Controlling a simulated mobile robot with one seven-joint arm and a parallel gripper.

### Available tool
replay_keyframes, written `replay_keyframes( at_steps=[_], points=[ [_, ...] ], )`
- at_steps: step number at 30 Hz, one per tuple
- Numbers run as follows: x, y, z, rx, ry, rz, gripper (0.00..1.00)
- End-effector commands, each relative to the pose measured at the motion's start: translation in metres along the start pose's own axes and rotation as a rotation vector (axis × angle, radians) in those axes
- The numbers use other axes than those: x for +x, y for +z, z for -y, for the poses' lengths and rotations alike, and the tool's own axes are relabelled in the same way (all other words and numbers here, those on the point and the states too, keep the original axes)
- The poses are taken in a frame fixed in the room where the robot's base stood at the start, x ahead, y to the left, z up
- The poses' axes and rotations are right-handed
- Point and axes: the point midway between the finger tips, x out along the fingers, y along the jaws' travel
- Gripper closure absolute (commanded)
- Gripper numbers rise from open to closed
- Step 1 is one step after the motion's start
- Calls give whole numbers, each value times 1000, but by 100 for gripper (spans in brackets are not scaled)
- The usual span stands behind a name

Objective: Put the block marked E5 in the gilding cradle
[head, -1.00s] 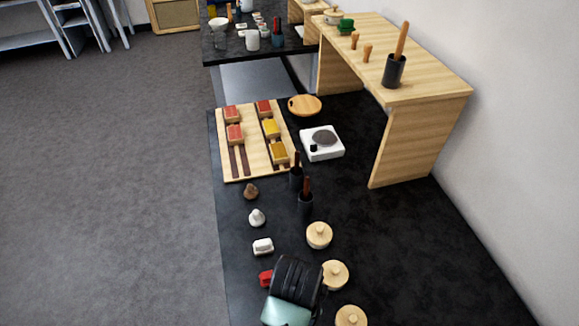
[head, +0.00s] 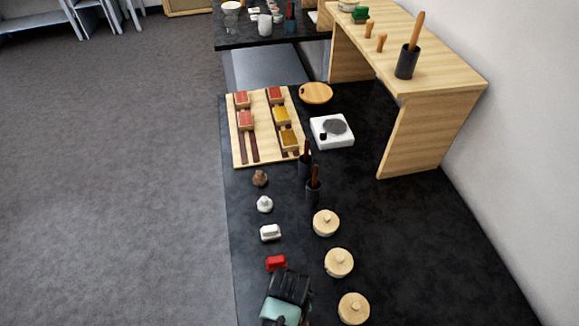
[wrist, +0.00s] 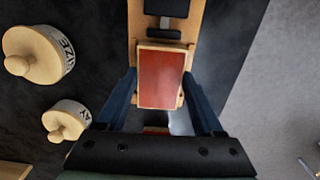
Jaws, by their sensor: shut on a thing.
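My gripper (wrist: 160,82) is shut on a block with a red top (wrist: 160,72) and pale wooden edges, one finger on each side. No mark E5 can be read on it. A wooden piece with dark pads, perhaps the gilding cradle (wrist: 138,27), shows beneath and beyond the block in the wrist view. Whether the block rests in it or hangs just above it, I cannot tell. In the head view my gripper (head: 288,290) is low at the bottom edge and hides the held block and the wooden piece.
A red item (head: 277,263) lies close to my gripper, with a white one (head: 270,232) beyond. Round lidded wooden pots (head: 339,262) stand to the right. A wooden board (head: 241,155) bears several red- and yellow-topped blocks. Dark cups (head: 313,192) stand between. The right tabletop is clear.

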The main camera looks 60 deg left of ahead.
Motion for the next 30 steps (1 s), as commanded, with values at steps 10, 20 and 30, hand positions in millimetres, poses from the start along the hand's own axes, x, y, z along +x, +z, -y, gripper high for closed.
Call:
replay_keyframes(
  at_steps=[10, 20, 30],
  points=[
    [2, 0, 0, 0, 0, 0, 17],
    [2, 0, 0, 0, 0, 0, 1],
    [-32, 0, 0, 1, 2, -3, 1]
  ],
)
